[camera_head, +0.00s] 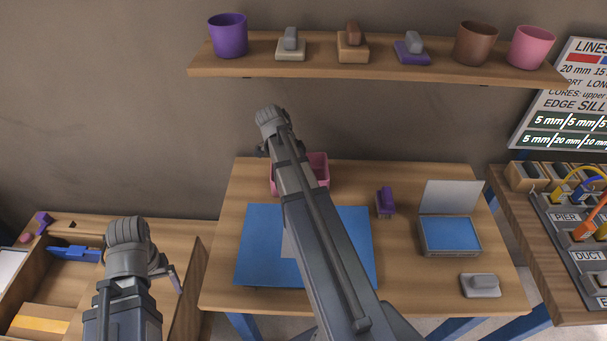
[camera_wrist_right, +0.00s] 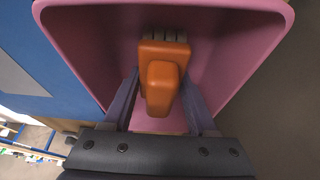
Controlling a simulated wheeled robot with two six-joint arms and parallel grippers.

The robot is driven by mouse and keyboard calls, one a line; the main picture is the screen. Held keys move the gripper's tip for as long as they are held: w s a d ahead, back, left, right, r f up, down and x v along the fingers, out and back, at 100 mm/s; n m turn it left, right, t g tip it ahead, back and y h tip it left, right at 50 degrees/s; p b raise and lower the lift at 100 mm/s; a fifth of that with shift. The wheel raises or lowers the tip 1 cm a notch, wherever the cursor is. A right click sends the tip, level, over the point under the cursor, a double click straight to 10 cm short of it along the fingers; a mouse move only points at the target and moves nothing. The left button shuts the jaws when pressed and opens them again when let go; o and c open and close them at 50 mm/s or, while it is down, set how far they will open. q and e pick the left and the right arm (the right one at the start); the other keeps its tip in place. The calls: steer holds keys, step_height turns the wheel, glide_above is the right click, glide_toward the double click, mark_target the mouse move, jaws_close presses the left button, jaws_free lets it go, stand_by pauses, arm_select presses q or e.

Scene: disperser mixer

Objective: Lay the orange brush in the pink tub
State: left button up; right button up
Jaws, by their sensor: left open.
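The orange brush (camera_wrist_right: 163,85) shows in the right wrist view, inside the pink tub (camera_wrist_right: 248,55), with pale bristles at its far side. My right gripper (camera_wrist_right: 161,78) has one finger on each side of the brush; I cannot tell whether they press on it. In the head view the pink tub (camera_head: 318,160) stands at the back of the table. My right arm covers part of it, and the brush and right fingers are hidden there. My left gripper (camera_head: 172,277) is open and empty, over the left-hand bench.
A blue mat (camera_head: 258,240) lies in front of the tub. A purple brush (camera_head: 385,202), an open box (camera_head: 450,236) and a grey block (camera_head: 480,285) are to its right. A shelf (camera_head: 265,62) with cups and brushes runs above. A cable panel (camera_head: 575,225) stands at right.

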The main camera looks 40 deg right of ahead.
steer(key=o, duration=0.4)
steer(key=shift+r, duration=0.2)
steer(key=shift+w+a+r+p, duration=0.1)
steer(key=shift+r+p, duration=0.45)
steer(key=shift+p, duration=0.15)
steer(key=p+v, duration=0.9)
steer(key=shift+r, duration=0.4)
steer(key=shift+w+a+r+p, duration=0.2)
steer(key=shift+a+r+p, duration=0.1)
steer(key=shift+r+p, duration=0.2)
steer(key=shift+f, duration=0.1)
